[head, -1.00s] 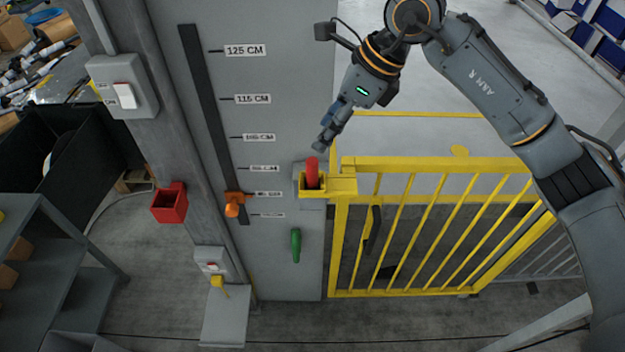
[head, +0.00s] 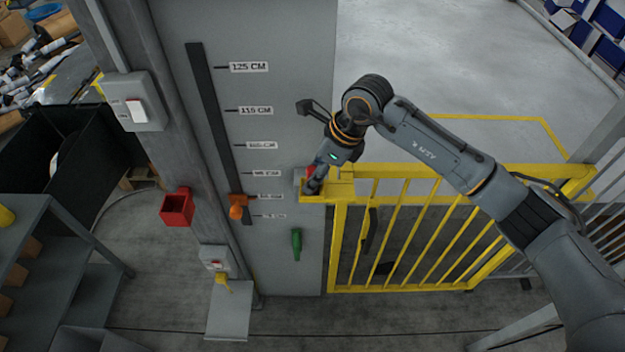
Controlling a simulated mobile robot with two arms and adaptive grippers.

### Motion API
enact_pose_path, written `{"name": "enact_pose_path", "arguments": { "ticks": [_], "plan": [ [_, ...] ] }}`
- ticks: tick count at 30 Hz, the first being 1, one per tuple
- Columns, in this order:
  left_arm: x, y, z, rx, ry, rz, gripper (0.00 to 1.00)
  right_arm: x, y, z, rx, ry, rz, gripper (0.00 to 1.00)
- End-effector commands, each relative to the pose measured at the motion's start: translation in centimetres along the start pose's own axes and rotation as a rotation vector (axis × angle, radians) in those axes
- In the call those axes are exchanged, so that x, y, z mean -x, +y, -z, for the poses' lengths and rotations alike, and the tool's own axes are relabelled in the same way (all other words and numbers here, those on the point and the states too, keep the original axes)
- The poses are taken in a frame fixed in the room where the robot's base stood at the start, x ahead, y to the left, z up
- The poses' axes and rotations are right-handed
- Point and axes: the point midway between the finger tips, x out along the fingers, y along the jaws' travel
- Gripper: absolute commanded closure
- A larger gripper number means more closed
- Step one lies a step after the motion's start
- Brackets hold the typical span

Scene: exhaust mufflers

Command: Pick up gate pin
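The red gate pin (head: 311,171) stands in the yellow latch bracket (head: 342,190) at the gate's left end. Only a small red part of it shows, behind my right gripper. My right gripper (head: 312,188) points down at the pin and bracket, with its fingers over or beside the pin. I cannot tell whether the fingers touch it or are closed around it. My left gripper is not in view.
The yellow barred gate (head: 400,245) stretches right from the grey post. The post carries a height scale with an orange slider (head: 238,206) and a green handle (head: 296,241). A red open box (head: 177,207) hangs at left. Grey shelving stands at far left.

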Motion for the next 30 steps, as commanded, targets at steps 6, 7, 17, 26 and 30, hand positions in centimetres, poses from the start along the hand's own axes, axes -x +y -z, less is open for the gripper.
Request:
{"name": "enact_pose_path", "arguments": {
  "ticks": [6, 7, 17, 26, 30],
  "plan": [
    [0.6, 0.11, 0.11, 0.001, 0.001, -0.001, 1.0, -1.4, 0.02, -0.09, 0.002, -0.002, 0.001, 0.5],
    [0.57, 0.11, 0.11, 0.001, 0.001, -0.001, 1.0, -1.42, 0.01, -0.08, 0.002, -0.002, 0.001, 0.5],
    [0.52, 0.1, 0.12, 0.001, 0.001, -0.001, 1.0, -1.4, 0.02, -0.07, 0.002, -0.002, 0.001, 0.91],
    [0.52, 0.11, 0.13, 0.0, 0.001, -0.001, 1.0, -1.33, 0.01, -0.13, 0.002, -0.003, 0.001, 1.0],
    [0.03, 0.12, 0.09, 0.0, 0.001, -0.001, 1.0, -0.71, -0.07, -0.42, 0.004, -0.004, 0.004, 1.0]
  ]
}}
